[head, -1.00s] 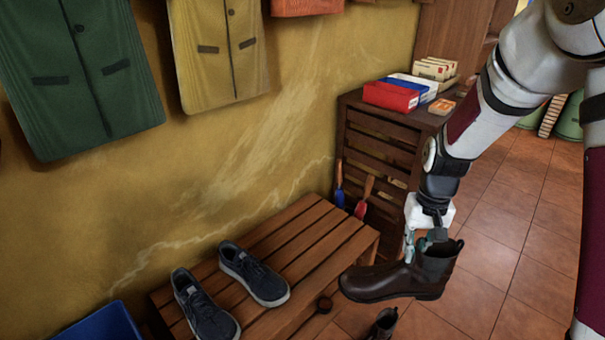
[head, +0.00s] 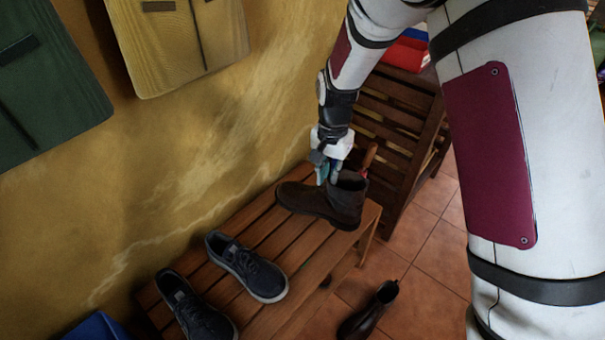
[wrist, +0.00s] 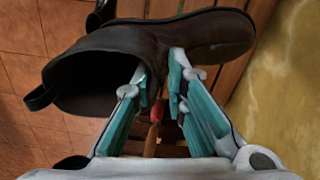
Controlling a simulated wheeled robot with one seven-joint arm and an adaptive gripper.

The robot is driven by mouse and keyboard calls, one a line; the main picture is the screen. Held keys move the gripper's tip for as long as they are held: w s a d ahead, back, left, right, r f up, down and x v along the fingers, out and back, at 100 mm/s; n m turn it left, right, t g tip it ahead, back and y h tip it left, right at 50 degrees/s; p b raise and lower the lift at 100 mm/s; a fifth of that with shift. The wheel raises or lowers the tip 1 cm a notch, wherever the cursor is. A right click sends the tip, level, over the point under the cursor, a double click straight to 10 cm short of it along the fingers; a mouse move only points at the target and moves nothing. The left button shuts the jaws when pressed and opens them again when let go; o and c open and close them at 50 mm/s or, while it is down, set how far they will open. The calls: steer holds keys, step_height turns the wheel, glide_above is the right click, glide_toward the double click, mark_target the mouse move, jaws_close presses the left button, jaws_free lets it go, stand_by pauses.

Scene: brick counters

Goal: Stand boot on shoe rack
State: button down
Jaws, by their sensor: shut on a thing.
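A dark brown ankle boot (head: 312,202) is upright at the right end of the wooden slatted shoe rack (head: 268,318), its toe to the left toward the wall. I cannot tell whether its sole touches the slats. My gripper (head: 327,172) is shut on the boot at its shaft. In the wrist view, the boot (wrist: 110,62) shows its open top at the left and its toe at the right, with my gripper's teal fingers (wrist: 158,75) against its side. The other boot (head: 368,312) is on the tiled floor in front of the rack.
Two dark blue sneakers (head: 247,266) (head: 196,308) stand on the rack, left of the boot. A slatted wooden cabinet (head: 395,125) stands beyond the rack's right end. A red-handled tool (head: 369,155) shows behind the boot. The yellow wall runs along the rack's back.

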steer(key=m, duration=0.2)
glide_above(303, 204)
steer(key=shift+f+b, duration=2.35)
steer(key=shift+f, duration=2.05)
steer(key=c, duration=1.5)
jaws_free()
step_height(303, 204, up, 12)
steer(key=shift+r, duration=0.1)
